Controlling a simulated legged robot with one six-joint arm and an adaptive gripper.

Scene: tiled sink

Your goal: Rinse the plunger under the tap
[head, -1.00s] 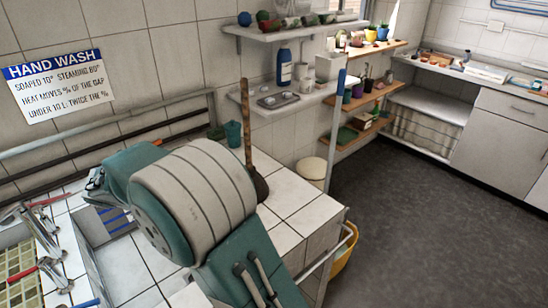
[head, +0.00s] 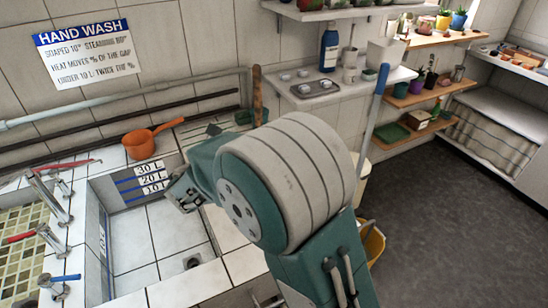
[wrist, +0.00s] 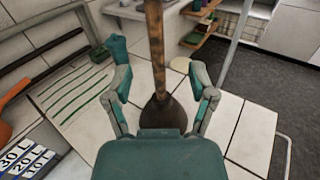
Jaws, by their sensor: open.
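The plunger has a wooden handle (wrist: 155,45) and a dark rubber cup (wrist: 162,113). It stands upright on the white tiled top to the right of the sink. My gripper (wrist: 162,82) is open and empty, its fingers on either side of the plunger in the wrist view, which appears beyond them. I cannot tell whether they touch it. In the head view only the upper handle (head: 257,90) shows; my arm hides the rest. Chrome taps with red levers (head: 48,198) and one with a blue lever (head: 60,288) stand at the left of the sink basin (head: 160,235).
An orange ladle (head: 145,140) lies on the back ledge. A shelf with a metal tray (head: 315,90) and a blue bottle (head: 329,47) is beyond the plunger. Dark floor is open at right.

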